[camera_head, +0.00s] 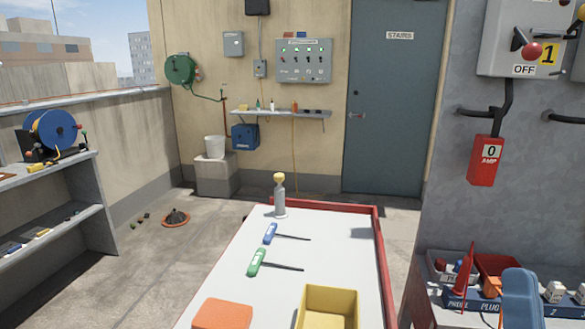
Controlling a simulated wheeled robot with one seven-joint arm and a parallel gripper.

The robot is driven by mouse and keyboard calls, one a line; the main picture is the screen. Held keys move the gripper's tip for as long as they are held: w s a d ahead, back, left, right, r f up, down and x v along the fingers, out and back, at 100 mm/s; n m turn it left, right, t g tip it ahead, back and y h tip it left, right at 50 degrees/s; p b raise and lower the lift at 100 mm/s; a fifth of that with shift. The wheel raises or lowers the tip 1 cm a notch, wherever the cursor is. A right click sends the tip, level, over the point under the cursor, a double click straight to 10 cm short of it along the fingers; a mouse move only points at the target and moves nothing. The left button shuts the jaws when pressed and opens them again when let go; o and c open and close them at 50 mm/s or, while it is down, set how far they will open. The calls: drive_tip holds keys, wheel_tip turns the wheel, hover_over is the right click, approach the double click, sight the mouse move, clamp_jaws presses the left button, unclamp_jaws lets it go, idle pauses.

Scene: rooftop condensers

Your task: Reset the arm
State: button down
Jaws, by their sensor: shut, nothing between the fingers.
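My gripper is not in this view, and no fingers show anywhere. A rounded blue shape rises from the bottom edge at the right, in front of the small parts bins; I cannot tell whether it is part of my arm. A white-topped cart (225,285) with a red rim stands in front of me. On it lie a blue-handled driver (270,233) and a green-handled driver (257,262), their shafts pointing right. A grey bottle with a yellow top (280,197) stands upright at its far end. An orange block (222,314) and a yellow tray (328,305) are at its near end.
A grey shelf (85,165) with a blue reel (52,131) stands at the left. Parts bins (470,298) are at the right below a red meter (486,160) and a switch box (515,40). A "STAIRS" door (398,90) is behind. Open floor lies left of the cart.

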drive_tip(key=s+a+f+n+g+y, duration=0.1)
drive_tip(key=s+f+n+g+y, duration=0.1)
drive_tip(key=s+f, duration=0.4)
drive_tip(key=s+a+f+n+g+y+b, duration=0.1)
drive_tip(key=s+a+f+n+g+y, duration=0.1)
drive_tip(key=s+f+g, duration=0.4)
drive_tip(key=s+a+f+n+g+y, duration=0.2)
drive_tip(key=s+f+n, duration=0.4)
drive_tip(key=s, duration=0.8)
drive_tip(key=shift+f+g+y+b, duration=0.35)
drive_tip(key=shift+g+y, duration=0.45)
drive_tip(key=shift+g, duration=0.2)
